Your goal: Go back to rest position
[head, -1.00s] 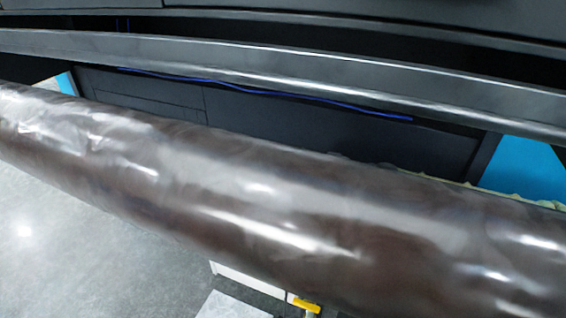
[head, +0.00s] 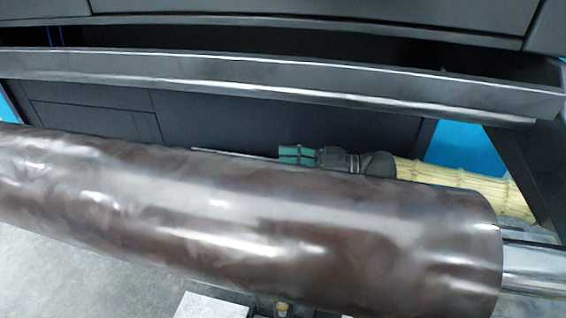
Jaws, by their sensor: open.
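My gripper (head: 297,155) shows behind the large brown roll, with teal fingertips pointing left. It is open, with nothing seen between the fingers. Its dark body and my arm in a pale yellow sleeve stretch to the right behind the roll. The roll's upper edge hides the lower part of the gripper and arm. The brown, shiny film-wrapped roll (head: 230,220) lies across the view, and its right end shows. I cannot tell how far the gripper is from the roll.
A metal shaft (head: 530,268) sticks out of the roll's right end. A long dark machine rail (head: 280,85) runs above the gripper, with dark panels (head: 90,105) behind. A dark slanted support (head: 528,175) stands at the right. Grey floor (head: 70,275) shows at lower left.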

